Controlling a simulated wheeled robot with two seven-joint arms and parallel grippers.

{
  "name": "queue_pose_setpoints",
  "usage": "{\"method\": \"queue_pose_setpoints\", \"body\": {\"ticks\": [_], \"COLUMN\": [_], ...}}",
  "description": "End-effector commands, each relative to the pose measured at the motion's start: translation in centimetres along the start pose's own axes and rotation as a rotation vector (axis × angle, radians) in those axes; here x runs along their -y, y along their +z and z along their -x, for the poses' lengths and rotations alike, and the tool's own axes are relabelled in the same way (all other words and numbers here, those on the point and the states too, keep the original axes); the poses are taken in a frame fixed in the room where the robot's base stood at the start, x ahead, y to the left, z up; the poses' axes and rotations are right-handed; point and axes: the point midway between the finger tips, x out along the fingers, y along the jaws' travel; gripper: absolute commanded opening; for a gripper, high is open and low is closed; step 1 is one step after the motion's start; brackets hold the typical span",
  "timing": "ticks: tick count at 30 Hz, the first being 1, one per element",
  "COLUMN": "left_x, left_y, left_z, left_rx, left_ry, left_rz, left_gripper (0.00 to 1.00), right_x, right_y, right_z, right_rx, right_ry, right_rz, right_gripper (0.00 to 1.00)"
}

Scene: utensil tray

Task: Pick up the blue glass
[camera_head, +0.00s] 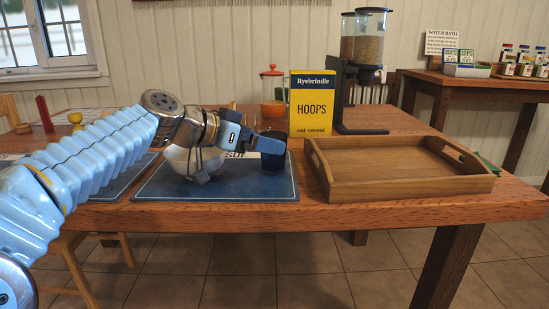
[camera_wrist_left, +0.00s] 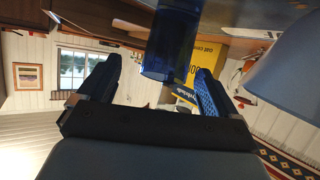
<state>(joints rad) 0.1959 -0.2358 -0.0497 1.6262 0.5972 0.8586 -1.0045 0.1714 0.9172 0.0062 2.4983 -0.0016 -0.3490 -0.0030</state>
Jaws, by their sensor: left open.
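The blue glass (camera_head: 273,161) stands on the blue placemat (camera_head: 235,187), near its right side, and my left gripper partly hides it. My left gripper (camera_head: 268,143) is open, with its fingers beside the upper part of the glass. In the left wrist view, which is turned upside down, the glass (camera_wrist_left: 170,45) shows ahead of the gap between the spread fingers of my left gripper (camera_wrist_left: 155,80), closer to the right finger. I cannot tell whether a finger touches it. My right gripper is not in view.
A white bowl (camera_head: 180,160) sits on the placemat under my left wrist. A wooden tray (camera_head: 400,187) lies right of the glass.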

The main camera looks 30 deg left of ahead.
Motion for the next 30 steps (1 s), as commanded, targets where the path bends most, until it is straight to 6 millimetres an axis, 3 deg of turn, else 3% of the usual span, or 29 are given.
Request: {"method": "queue_pose_setpoints", "body": {"ticks": [5, 13, 22, 23, 30], "left_x": [0.1, 0.8, 0.8, 0.8, 0.8], "left_y": [-0.1, -0.4, -0.4, -0.4, -0.4], "left_z": [-1.5, -5.5, -6.3, -6.3, -6.2], "left_rx": [0.001, 0.001, -0.001, -0.001, -0.001], "left_ry": [0.001, 0.002, 0.000, 0.000, 0.000], "left_rz": [0.000, 0.002, 0.000, 0.000, 0.000], "left_gripper": [0.92, 0.92, 0.92, 0.91, 0.54], "right_x": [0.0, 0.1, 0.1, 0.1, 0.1], "right_y": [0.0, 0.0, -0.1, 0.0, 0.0], "right_z": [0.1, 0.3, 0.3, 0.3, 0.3], "right_rx": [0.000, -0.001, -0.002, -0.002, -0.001], "right_ry": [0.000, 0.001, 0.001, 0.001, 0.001], "right_rz": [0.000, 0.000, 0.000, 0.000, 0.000], "right_gripper": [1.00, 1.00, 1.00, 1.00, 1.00]}}
